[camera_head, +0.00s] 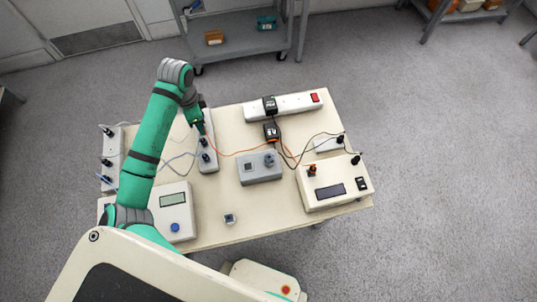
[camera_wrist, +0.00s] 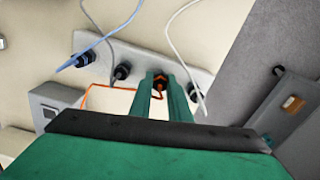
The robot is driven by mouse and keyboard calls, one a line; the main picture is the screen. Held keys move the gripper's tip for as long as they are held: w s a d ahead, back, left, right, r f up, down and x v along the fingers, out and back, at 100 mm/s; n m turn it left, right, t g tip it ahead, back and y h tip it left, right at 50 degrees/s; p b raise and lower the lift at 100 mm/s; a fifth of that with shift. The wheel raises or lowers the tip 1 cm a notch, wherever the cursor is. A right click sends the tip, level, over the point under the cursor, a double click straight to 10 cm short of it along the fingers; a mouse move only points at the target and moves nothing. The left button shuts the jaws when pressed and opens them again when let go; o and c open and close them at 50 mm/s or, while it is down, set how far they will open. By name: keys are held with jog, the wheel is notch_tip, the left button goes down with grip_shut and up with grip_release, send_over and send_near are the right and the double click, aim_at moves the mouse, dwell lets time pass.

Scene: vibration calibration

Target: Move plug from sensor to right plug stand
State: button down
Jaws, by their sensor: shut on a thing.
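My gripper (camera_head: 199,127) is over the far end of the white plug stand (camera_head: 208,165) left of the table's middle. In the wrist view its two green fingers (camera_wrist: 161,98) are shut on an orange-and-black plug (camera_wrist: 159,82) with an orange cable. The plug is at the stand (camera_wrist: 205,78), in line with its dark plugs (camera_wrist: 122,71). I cannot tell if it is fully seated. A small silver block with a dark top (camera_head: 230,218), possibly the sensor, sits near the front edge.
Another plug stand (camera_head: 112,140) is at the left. A grey box (camera_head: 259,168) and a cream device (camera_head: 335,188) stand right of my gripper, a white device with a screen (camera_head: 172,210) in front. A power strip (camera_head: 295,103) is at the back. Loose cables cross the table.

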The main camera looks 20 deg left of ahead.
jog(key=shift+d+f, duration=0.1)
jog(key=c, duration=1.6)
grip_release()
jog(key=shift+w, duration=0.1)
jog(key=shift+r, duration=0.2)
jog(key=shift+w+r, duration=0.1)
jog(key=shift+r, duration=0.95)
jog(key=shift+d+r, duration=0.1)
jog(key=shift+r, duration=0.25)
jog(key=shift+a+r, duration=0.2)
jog(key=shift+r, duration=0.75)
jog(key=shift+d, duration=0.1)
